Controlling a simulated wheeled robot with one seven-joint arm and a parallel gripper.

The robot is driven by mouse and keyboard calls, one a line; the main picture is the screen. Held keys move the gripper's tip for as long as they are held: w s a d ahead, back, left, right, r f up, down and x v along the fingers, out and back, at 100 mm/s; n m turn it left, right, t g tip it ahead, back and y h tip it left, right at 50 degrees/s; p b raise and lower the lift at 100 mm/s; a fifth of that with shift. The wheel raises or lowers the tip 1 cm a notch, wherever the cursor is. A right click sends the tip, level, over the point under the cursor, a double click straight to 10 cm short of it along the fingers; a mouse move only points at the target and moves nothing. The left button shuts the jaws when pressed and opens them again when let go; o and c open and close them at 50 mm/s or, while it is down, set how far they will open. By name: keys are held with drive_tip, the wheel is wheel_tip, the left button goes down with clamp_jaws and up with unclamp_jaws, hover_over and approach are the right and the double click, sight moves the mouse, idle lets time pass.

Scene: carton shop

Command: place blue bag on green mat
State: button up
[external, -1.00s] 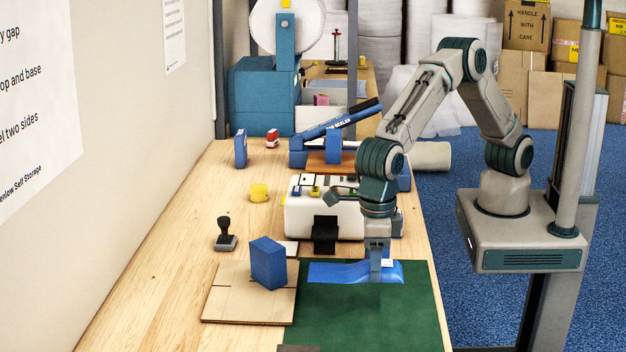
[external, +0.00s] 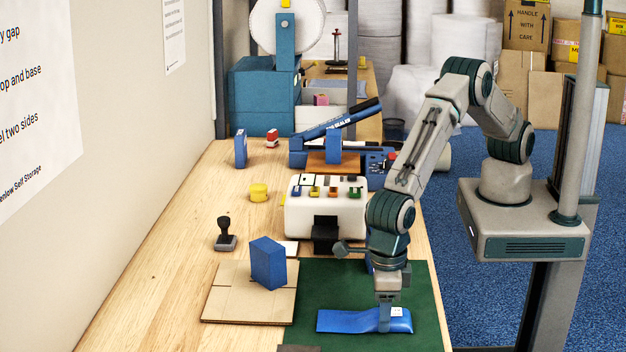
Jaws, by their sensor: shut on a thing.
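The blue bag (external: 350,321) is a flat, glossy, elongated pouch with a small white label near its right end. It is over the front part of the green mat (external: 315,285). My gripper (external: 385,320) points down and is shut on the bag toward its right end. The bag looks level and very near the mat; I cannot tell whether it touches the mat. The fingertips are partly hidden by the bag.
A flat cardboard piece (external: 225,298) with a blue box (external: 268,263) on it lies left of the mat. Behind the mat stand a white machine (external: 320,215) and a black stamp (external: 225,235). A blue sealer (external: 335,140) is farther back. Bare table lies at left.

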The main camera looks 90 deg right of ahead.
drive_tip(key=shift+f, duration=0.2)
drive_tip(key=o, duration=1)
wheel_tip(320, 180, up, 12)
drive_tip(key=b, duration=0.2)
drive_tip(key=shift+r, duration=0.2)
